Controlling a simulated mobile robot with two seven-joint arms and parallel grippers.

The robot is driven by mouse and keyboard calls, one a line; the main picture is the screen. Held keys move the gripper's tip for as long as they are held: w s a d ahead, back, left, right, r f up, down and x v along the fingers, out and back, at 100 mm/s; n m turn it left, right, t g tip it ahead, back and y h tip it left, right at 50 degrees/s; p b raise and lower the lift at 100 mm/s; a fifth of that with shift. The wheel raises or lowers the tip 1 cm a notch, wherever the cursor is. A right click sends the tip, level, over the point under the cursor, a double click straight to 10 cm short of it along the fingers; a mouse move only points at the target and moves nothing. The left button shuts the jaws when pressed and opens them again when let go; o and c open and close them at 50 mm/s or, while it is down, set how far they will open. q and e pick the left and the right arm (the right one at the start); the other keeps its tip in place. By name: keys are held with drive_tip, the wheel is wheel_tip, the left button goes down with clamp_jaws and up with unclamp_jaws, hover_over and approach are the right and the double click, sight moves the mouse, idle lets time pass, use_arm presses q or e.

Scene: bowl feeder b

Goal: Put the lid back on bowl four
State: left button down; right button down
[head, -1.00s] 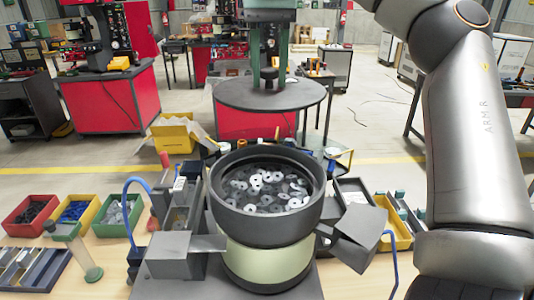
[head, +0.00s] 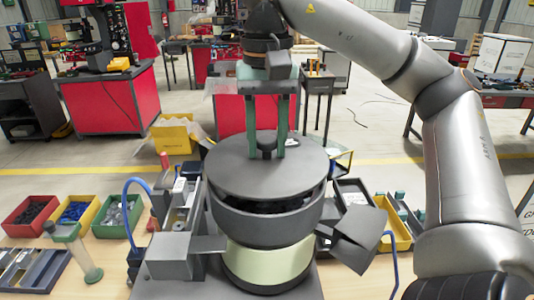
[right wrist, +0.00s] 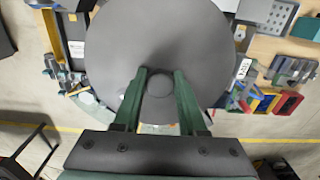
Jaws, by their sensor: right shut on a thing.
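The lid (head: 233,172) is a flat dark grey disc with a small knob (head: 267,143) at its middle. My right gripper (head: 267,153) is shut on the knob, with its green fingers on either side. The lid is over the dark bowl (head: 265,227) and hides nearly all of its contents. A dark gap shows between lid and bowl rim at the front and right; I cannot tell whether they touch at the back left. In the right wrist view the lid (right wrist: 160,45) fills the upper middle, with the knob between the fingers. No bowl number is readable. My left gripper is out of view.
The bowl stands on a pale drum (head: 268,262) with grey chutes left (head: 180,250) and right (head: 360,235). Red (head: 30,215), yellow (head: 76,212) and green (head: 118,216) bins stand left. A blue hose (head: 127,215) rises close by.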

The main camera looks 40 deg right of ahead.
sight(267, 139)
drive_tip(key=shift+d+f, duration=0.1)
drive_tip(key=shift+f, duration=1.25)
drive_tip(key=shift+c, duration=2.3)
unclamp_jaws()
drive_tip(key=shift+f, duration=0.1)
drive_tip(key=shift+r, duration=0.2)
drive_tip(key=shift+r, duration=5.9)
